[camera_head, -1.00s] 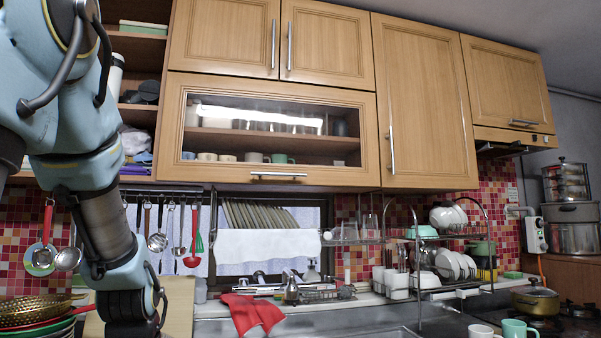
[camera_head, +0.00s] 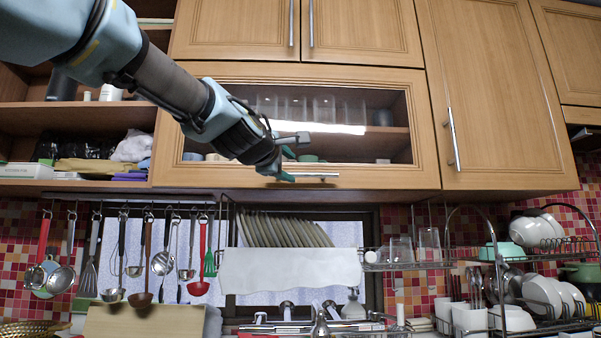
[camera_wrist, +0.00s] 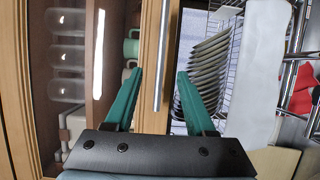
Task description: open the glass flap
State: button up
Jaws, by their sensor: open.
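The glass flap (camera_head: 375,178) is a wide wooden frame with a clear pane, and it is closed across the upper cabinet. Its horizontal bar handle (camera_head: 318,175) is on the lower frame; my wrist and gripper hide its left part. My gripper (camera_head: 287,165) is at the handle, with its green fingers pointing toward the flap. In the wrist view the handle (camera_wrist: 164,55) runs between the two open fingers of my gripper (camera_wrist: 160,72). The fingers are apart from the bar on both sides.
Cups and glasses (camera_head: 320,108) stand behind the pane. Below hang utensils on a rail (camera_head: 130,208), a plate rack (camera_head: 285,230) and a white cloth (camera_head: 290,270). A tall cabinet door (camera_head: 490,90) is at the right. Open shelves (camera_head: 75,117) are at the left.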

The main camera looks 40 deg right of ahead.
aim_at(301, 174)
jog(key=p+x, duration=0.5)
jog(key=x, duration=0.3)
jog(key=shift+d+r, duration=0.1)
jog(key=shift+w+d, duration=0.15)
jog(key=shift+d, duration=0.2)
grip_shut()
dwell(0.9)
